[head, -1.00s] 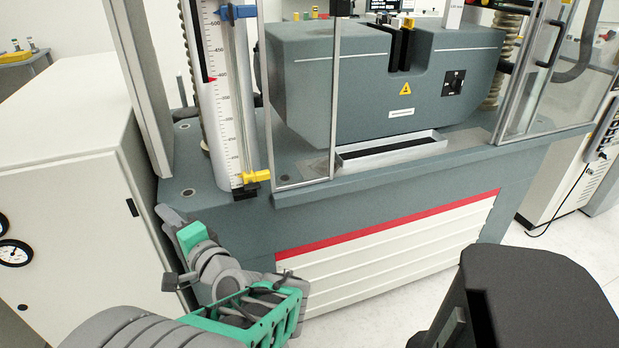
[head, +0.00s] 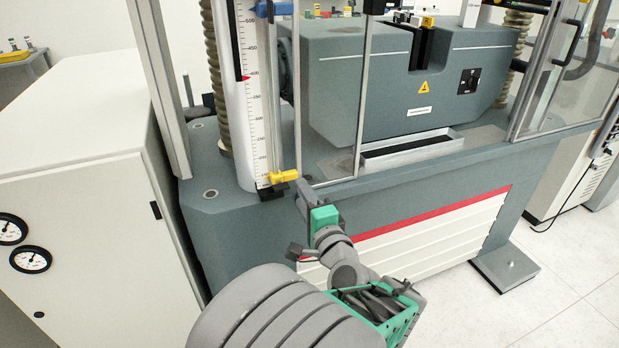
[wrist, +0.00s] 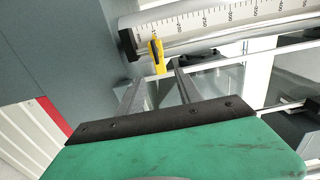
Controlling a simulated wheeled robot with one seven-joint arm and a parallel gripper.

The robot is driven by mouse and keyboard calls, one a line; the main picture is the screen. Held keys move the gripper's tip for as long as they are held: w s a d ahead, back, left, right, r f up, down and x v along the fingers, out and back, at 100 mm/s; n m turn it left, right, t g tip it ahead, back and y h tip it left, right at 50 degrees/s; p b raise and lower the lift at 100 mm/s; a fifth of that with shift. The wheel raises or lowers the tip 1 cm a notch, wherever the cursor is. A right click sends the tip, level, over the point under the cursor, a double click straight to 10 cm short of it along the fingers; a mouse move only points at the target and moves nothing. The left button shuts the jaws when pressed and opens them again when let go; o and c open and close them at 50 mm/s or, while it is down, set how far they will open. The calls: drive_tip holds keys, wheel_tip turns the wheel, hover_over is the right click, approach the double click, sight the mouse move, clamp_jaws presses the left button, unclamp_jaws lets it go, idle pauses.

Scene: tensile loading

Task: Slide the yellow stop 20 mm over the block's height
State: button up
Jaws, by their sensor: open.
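The yellow stop (head: 284,177) sits low on the upright rod beside the white scale (head: 252,115), just above a black foot (head: 272,192). In the wrist view the stop (wrist: 157,57) stands just beyond my fingertips, roughly between their lines. My gripper (wrist: 156,80) is open with nothing between its two fingers. In the head view my gripper (head: 303,190) is just right of and slightly below the stop; contact cannot be told. A red pointer (head: 242,77) marks the scale near 400. I cannot tell which part is the block.
A blue stop (head: 272,9) sits high on the same rod. The grey machine body (head: 360,90), with a metal tray (head: 410,152), is behind clear guard panels with metal frames (head: 362,90). A white cabinet (head: 75,170) stands at left.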

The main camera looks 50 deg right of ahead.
sight(292, 177)
drive_tip(key=x, duration=0.7)
drive_tip(key=shift+w+d, duration=0.15)
drive_tip(key=shift+w, duration=0.15)
drive_tip(key=shift+c, duration=0.5)
clamp_jaws()
idle(0.5)
